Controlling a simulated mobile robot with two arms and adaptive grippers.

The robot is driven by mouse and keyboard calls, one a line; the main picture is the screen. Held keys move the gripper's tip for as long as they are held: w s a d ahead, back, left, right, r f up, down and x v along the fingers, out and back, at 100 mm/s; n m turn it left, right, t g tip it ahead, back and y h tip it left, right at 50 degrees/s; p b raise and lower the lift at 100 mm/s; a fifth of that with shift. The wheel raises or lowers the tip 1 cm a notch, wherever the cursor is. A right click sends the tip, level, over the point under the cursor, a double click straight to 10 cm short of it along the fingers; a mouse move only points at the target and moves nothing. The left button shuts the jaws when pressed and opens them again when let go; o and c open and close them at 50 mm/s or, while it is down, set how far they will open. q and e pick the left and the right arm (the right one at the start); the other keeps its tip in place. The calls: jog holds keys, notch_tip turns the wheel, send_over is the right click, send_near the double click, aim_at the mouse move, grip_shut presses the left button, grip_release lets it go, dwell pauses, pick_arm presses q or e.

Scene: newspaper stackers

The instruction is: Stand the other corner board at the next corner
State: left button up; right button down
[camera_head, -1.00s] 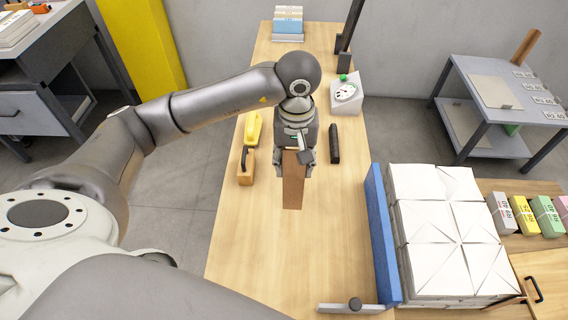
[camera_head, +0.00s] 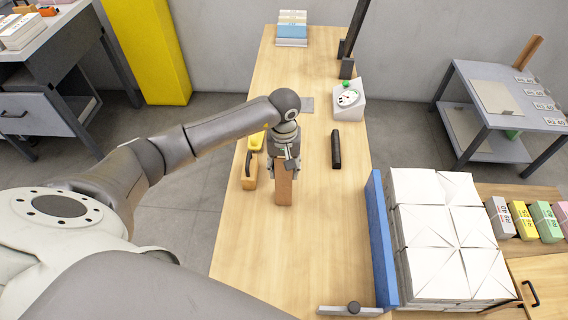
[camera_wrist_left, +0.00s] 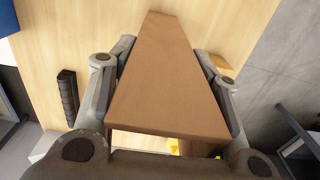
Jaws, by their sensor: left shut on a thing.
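A brown corner board (camera_head: 284,190) is held by my left gripper (camera_head: 284,166) over the wooden table, left of the stack. In the left wrist view the board (camera_wrist_left: 165,85) runs lengthwise between the two fingers of my left gripper (camera_wrist_left: 168,62), which are shut on it. I cannot tell whether its lower end touches the table. The stack of white wrapped bundles (camera_head: 440,235) stands at the right, apart from the board. Another brown board (camera_head: 527,50) stands upright at the back right. My right gripper is not in view.
A blue upright panel (camera_head: 381,240) lines the stack's left side. Near my gripper are a wooden block (camera_head: 249,177) with a dark handle, a yellow tool (camera_head: 257,141) and a black bar (camera_head: 336,149). A white dial box (camera_head: 347,105) stands behind. The table's front middle is clear.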

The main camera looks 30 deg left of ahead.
pick_arm(q)
jog(key=shift+f, duration=0.15)
jog(key=o, duration=1.3)
